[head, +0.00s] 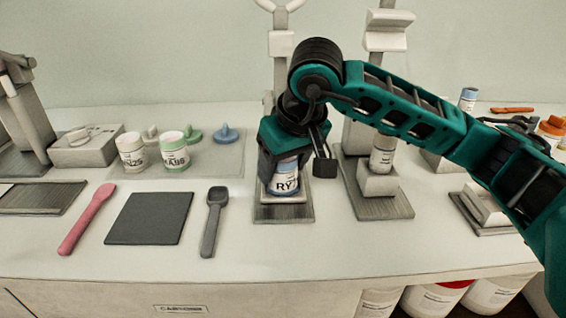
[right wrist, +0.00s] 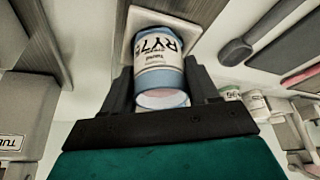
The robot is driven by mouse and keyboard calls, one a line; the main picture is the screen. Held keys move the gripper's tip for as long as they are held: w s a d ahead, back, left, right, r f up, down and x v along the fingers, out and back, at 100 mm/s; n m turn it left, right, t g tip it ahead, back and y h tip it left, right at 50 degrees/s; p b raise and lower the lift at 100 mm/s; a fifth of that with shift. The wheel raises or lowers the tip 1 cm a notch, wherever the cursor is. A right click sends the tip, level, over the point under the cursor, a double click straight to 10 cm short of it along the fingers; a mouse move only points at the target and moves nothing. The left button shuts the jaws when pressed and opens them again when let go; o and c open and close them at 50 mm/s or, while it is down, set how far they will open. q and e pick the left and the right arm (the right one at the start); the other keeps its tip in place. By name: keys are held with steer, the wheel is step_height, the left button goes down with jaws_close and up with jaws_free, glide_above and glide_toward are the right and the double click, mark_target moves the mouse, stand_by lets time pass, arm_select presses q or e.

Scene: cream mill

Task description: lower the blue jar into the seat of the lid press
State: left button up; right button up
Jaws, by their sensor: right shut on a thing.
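The blue jar (head: 285,184), with a white label reading "RY", is upright between the fingers of my right gripper (head: 292,165). The gripper is shut on it from above. The jar is over the pale seat of the lid press (head: 270,198), on a dark base plate (head: 283,214). Its lower end is at or just above the seat; I cannot tell whether it touches. In the right wrist view the jar (right wrist: 160,62) shows between both fingers (right wrist: 162,88), against the pale square seat (right wrist: 134,28). My arm hides part of the press. My left gripper is not in view.
A similar stand (head: 378,186) holding a white jar (head: 382,156) is close on the right. A grey spatula (head: 213,222), dark mat (head: 150,218) and pink spatula (head: 86,218) lie to the left. Two jars (head: 174,153) stand on a tray behind.

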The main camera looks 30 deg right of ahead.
steer(key=shift+f, duration=0.15)
steer(key=o, duration=1.2)
step_height(320, 180, up, 6)
steer(key=p, duration=0.3)
steer(key=shift+p, duration=0.35)
